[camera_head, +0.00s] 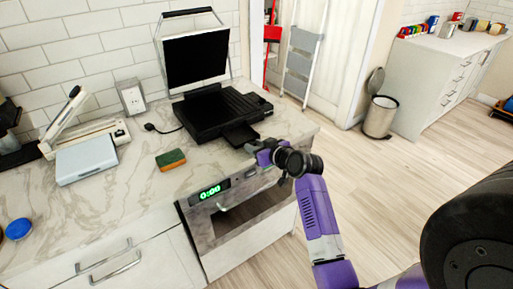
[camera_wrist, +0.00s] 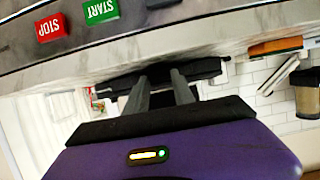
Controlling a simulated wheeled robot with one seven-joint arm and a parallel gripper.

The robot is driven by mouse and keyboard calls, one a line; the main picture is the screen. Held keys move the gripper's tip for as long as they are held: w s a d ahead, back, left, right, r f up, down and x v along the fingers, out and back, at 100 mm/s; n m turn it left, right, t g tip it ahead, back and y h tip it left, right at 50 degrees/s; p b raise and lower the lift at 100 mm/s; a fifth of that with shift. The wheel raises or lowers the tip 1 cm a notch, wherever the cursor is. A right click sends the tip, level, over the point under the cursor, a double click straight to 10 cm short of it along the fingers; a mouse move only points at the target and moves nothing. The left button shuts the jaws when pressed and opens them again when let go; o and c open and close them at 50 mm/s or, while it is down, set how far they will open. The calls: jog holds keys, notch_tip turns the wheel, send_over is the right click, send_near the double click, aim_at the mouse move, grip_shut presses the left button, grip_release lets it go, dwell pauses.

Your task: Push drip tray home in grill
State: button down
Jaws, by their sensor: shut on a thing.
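The black grill (camera_head: 208,108) stands on the marble counter with its lid (camera_head: 196,57) raised. Its black drip tray (camera_head: 240,134) sticks out at the front, toward the counter's edge. My gripper (camera_head: 254,148) is at the tray's outer end, shut on it. In the wrist view my gripper's two grey fingers (camera_wrist: 160,88) reach to the dark front of the tray and grill (camera_wrist: 150,70). That view is upside down, and the exact contact at the fingertips is hard to make out.
An oven with a green display (camera_head: 209,191) sits below the counter; its red STOP (camera_wrist: 51,28) and green START (camera_wrist: 101,10) buttons are close to my wrist. A sponge (camera_head: 171,160) lies left of the grill.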

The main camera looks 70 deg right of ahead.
jog(key=b, duration=0.4)
send_near(233, 128)
jog(key=shift+x, duration=2.15)
dwell(1.8)
jog(key=c, duration=1)
grip_release()
jog(key=shift+w, duration=0.1)
jog(key=shift+o, duration=0.2)
jog(key=shift+v, duration=3.95)
